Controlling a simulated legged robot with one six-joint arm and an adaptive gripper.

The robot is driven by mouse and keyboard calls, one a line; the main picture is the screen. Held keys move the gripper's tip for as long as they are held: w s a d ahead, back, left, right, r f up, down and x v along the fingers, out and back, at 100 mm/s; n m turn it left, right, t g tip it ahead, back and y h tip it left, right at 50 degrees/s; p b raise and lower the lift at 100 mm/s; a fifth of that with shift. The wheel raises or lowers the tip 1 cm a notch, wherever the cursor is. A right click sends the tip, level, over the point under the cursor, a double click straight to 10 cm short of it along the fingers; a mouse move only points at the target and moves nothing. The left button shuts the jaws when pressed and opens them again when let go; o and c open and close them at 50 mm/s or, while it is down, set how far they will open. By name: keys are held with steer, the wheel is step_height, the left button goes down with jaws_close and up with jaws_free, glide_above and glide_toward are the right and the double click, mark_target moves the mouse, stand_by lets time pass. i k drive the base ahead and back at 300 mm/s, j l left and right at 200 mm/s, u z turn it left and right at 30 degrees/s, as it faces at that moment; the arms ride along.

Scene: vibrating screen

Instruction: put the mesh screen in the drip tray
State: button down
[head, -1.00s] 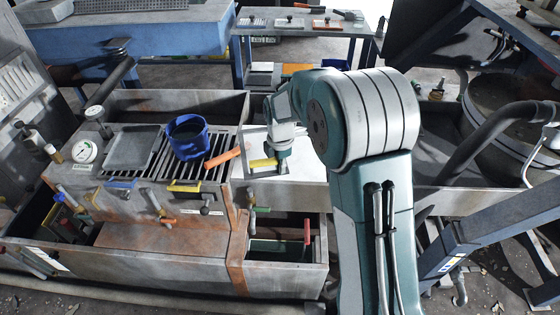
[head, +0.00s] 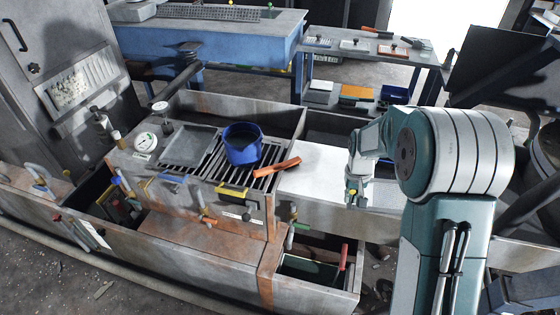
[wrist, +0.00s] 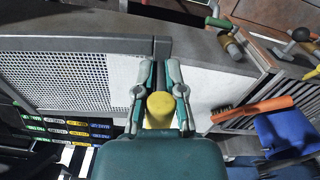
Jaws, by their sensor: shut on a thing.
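The mesh screen (wrist: 70,75), a white perforated panel in a grey frame, fills the left of the wrist view. My gripper (wrist: 162,80) is shut on its frame edge, with a yellow piece between the fingers. A shallow grey rimmed tray (head: 188,142) lies on the rack's left part and looks like the drip tray, though I cannot be sure. It appears empty.
A blue pot (head: 242,145) and an orange-handled brush (head: 277,168) lie on the slatted rack (head: 265,180), between my gripper and the grey tray. A gauge (head: 145,142) and valves stand at the left. A blue table (head: 205,40) is behind.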

mark_target(190, 145)
steer(key=k+j+z, duration=0.1)
steer(key=k+j, duration=0.5)
steer(key=j+z, duration=0.2)
steer(key=j, duration=1.6)
steer(key=i+j, duration=0.15)
steer(key=j, duration=0.25)
steer(key=i+j, duration=0.1)
steer(key=j, duration=0.3)
steer(key=i+j, duration=0.15)
steer(key=j, duration=0.25)
steer(key=i, duration=0.25)
steer(key=l+z, duration=0.05)
